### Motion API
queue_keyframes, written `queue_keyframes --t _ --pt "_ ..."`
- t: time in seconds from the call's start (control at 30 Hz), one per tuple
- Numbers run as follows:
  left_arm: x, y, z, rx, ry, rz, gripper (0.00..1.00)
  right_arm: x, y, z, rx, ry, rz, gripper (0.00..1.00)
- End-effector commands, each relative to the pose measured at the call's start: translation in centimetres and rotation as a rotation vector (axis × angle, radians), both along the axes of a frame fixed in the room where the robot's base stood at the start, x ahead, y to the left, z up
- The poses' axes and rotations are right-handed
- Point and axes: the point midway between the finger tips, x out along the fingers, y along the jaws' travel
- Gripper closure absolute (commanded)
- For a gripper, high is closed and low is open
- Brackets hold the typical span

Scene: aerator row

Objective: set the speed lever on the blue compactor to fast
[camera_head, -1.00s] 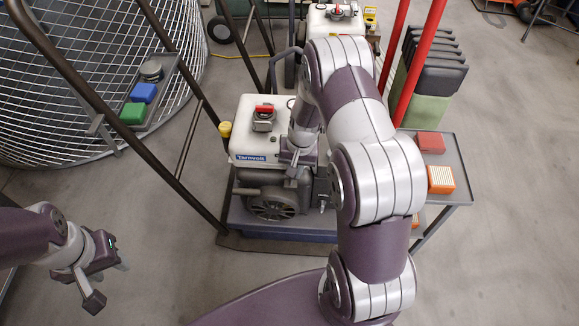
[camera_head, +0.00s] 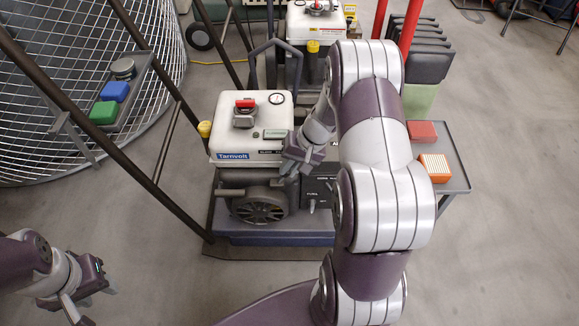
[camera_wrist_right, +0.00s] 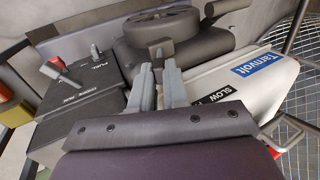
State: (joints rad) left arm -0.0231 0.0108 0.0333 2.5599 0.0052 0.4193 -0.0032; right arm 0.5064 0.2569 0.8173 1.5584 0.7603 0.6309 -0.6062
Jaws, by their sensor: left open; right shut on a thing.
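The compactor is a white-topped machine (camera_head: 225,135) with a "Tarnvolt" label and a blue base (camera_head: 275,239), standing ahead of me. My right gripper (camera_head: 291,165) is at its front, beside the white body. In the right wrist view, the fingers of my right gripper (camera_wrist_right: 160,82) are closed about a dark lever-like piece (camera_wrist_right: 160,47), mostly hidden between them. A "SLOW" label (camera_wrist_right: 225,92) shows beside the fingers; the rest of its text is covered. I cannot tell the lever's exact setting. My left gripper (camera_head: 80,300) is open and empty at lower left.
A red-handled lever (camera_wrist_right: 52,68) and a grey lever (camera_wrist_right: 96,52) stand on the dark control box. A dark frame bar (camera_head: 100,130) slants past the left side. A tray table (camera_head: 460,180) with red and orange boxes stands right.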

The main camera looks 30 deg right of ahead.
Motion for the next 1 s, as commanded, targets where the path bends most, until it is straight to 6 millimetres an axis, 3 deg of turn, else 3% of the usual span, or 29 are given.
queue_keyframes --t 0.07,0.1,0.17,0.2,0.53,0.8,1.0 --pt "0.0 0.0 0.0 0.000 0.000 0.000 0.57 -0.1 0.1 -0.1 0.002 0.004 0.002 1.00" --pt "0.0 0.0 0.0 0.000 0.000 0.000 0.57 -0.1 0.1 -0.1 0.003 0.005 0.002 0.82" --pt "0.0 0.0 0.0 0.000 0.000 0.000 0.57 -0.1 0.1 -0.1 0.002 0.004 0.002 0.63" --pt "0.0 0.0 0.0 0.000 0.000 0.000 0.57 -0.1 0.1 -0.1 0.002 0.004 0.002 0.60" --pt "0.0 0.0 0.6 0.000 0.000 0.000 0.57 -0.2 -0.2 0.8 0.001 0.002 0.001 0.60" --pt "0.0 0.0 3.9 0.000 0.000 0.000 0.57 -1.6 -2.6 7.5 -0.001 0.000 0.000 0.60" --pt "0.0 0.0 5.2 0.000 0.000 0.000 0.57 -2.5 -4.0 10.8 0.001 0.002 -0.001 0.60"
